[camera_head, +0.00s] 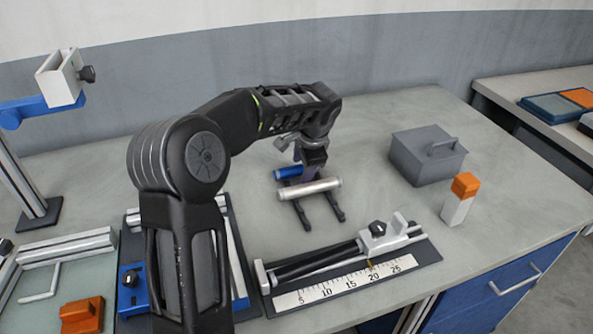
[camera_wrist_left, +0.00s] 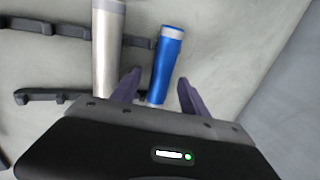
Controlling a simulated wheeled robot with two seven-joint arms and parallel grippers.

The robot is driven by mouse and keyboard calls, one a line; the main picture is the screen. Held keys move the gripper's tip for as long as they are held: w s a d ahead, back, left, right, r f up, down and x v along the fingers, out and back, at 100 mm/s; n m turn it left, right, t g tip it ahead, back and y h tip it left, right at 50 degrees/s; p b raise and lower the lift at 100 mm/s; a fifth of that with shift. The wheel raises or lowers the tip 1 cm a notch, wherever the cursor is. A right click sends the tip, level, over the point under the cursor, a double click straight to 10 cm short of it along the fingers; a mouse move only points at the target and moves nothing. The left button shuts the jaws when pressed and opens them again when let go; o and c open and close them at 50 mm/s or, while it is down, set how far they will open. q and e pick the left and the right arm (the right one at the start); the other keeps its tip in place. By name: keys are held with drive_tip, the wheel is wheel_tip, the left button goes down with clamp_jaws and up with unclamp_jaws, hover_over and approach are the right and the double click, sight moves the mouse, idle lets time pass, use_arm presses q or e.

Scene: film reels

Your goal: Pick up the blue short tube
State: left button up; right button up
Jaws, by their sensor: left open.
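The blue short tube (camera_head: 286,173) lies on a dark rack with prongs (camera_head: 337,209), behind a longer silver tube (camera_head: 312,188). My left gripper (camera_head: 312,162) is above the rack, by the tubes, and partly hides the blue tube in the head view. In the left wrist view, my left gripper (camera_wrist_left: 158,77) is open. The blue tube (camera_wrist_left: 168,55) shows between its two purple fingers, with a visible gap on each side. The silver tube (camera_wrist_left: 106,55) shows left of the fingers. I cannot tell the height of the fingers above the blue tube. My right gripper is not in view.
A grey lidded box (camera_head: 415,166) and an orange-topped white block (camera_head: 457,205) stand to the right. A ruler fixture (camera_head: 340,287) lies in front of the rack. A tall stand (camera_head: 22,180) is at the left. The table behind the box is clear.

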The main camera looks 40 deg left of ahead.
use_arm(q)
clamp_jaws()
idle(0.7)
